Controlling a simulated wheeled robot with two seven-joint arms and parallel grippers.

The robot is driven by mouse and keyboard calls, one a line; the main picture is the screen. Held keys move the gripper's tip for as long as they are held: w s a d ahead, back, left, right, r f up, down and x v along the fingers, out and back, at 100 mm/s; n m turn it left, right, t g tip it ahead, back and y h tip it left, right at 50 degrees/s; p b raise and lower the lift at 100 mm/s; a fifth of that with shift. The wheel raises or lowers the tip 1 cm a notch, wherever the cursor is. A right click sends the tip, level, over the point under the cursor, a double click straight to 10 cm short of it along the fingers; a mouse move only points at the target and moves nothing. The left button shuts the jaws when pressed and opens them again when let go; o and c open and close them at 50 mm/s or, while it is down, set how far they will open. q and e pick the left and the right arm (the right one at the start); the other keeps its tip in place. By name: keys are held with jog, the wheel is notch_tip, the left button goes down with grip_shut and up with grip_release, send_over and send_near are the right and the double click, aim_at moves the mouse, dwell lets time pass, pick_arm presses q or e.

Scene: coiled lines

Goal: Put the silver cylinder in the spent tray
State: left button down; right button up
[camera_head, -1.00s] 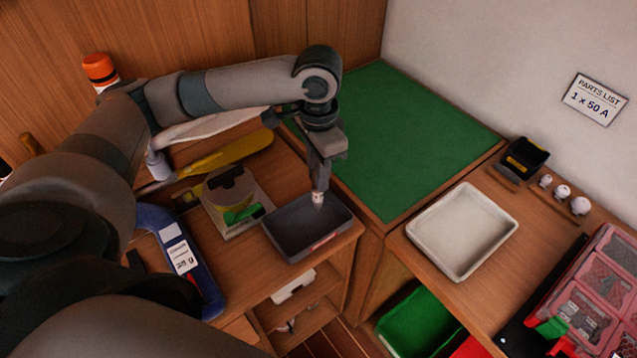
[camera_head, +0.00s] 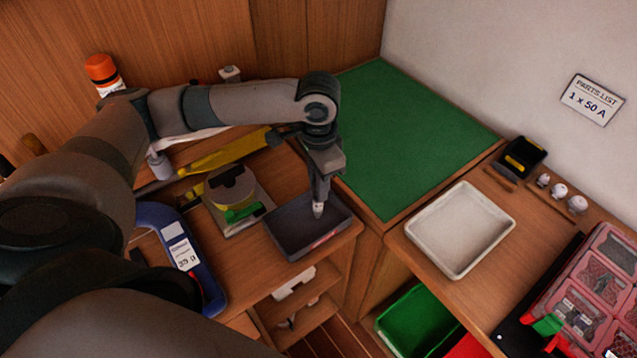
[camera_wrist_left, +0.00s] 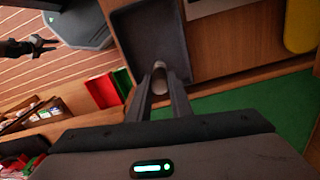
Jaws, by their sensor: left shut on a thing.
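My left gripper (camera_head: 319,203) is shut on a small silver cylinder (camera_head: 318,209), with the fingers pointing down over the dark grey tray (camera_head: 283,246). This tray has a red label on its front wall. In the left wrist view the cylinder (camera_wrist_left: 159,74) sits upright between the fingertips, in front of the tray's dark floor (camera_wrist_left: 150,35). I cannot tell whether its lower end touches the floor. My right gripper (camera_wrist_left: 42,43) shows small at the left of the wrist view, its fingers apart and empty.
An empty white tray (camera_head: 452,270) lies on the right bench beside a green mat (camera_head: 400,140). A scale-like device (camera_head: 232,195) and a blue tool (camera_head: 185,255) stand left of the dark tray. Red part boxes (camera_head: 600,270) are at far right.

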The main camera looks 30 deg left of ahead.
pick_arm(q)
jog(key=c, duration=1.6)
grip_release()
jog(key=shift+r, duration=0.45)
notch_tip(320, 180, up, 11)
jog(key=b, duration=0.2)
jog(key=shift+r+b, duration=0.15)
jog(key=shift+b, duration=0.25)
